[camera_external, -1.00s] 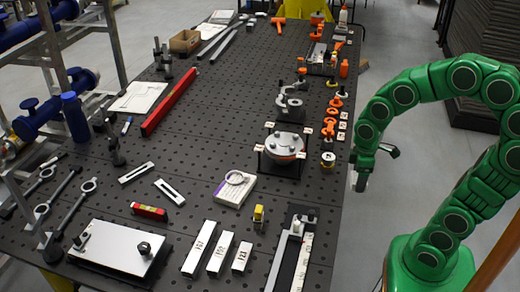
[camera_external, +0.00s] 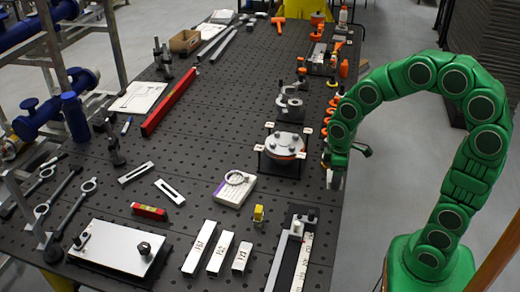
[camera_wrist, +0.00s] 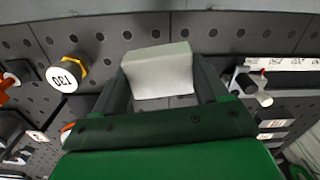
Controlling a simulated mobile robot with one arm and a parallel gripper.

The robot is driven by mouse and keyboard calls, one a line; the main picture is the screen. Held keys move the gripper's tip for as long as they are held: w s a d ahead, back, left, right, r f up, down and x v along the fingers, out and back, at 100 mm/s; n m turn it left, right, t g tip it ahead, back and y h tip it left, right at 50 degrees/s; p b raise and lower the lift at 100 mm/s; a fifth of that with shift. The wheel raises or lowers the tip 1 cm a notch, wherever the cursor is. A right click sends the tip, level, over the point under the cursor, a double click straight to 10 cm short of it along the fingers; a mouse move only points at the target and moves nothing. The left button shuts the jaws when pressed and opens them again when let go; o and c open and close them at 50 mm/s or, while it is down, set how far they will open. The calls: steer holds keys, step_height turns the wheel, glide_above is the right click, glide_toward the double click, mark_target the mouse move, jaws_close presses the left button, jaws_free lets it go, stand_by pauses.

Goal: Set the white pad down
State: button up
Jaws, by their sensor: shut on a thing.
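In the wrist view, the white pad (camera_wrist: 159,72) is a pale block gripped between the two dark fingers of my gripper (camera_wrist: 162,80). Perforated dark table surface shows around it. In the external view, my gripper (camera_external: 335,180) points down at the table's right edge, right of the round flanged part. I cannot make out the pad clearly there. The gap between pad and table cannot be judged.
The dark perforated table (camera_external: 190,150) carries a flanged part (camera_external: 285,146), a white box with a ring (camera_external: 235,187), a yellow part (camera_external: 258,214) and numbered white blocks (camera_external: 220,250). The wrist view shows a round part marked 130 (camera_wrist: 62,77) at left.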

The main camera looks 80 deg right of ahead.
glide_above(316, 195)
steer(key=shift+f, duration=4.5)
steer(key=o, duration=1.1)
steer(key=shift+f, duration=0.1)
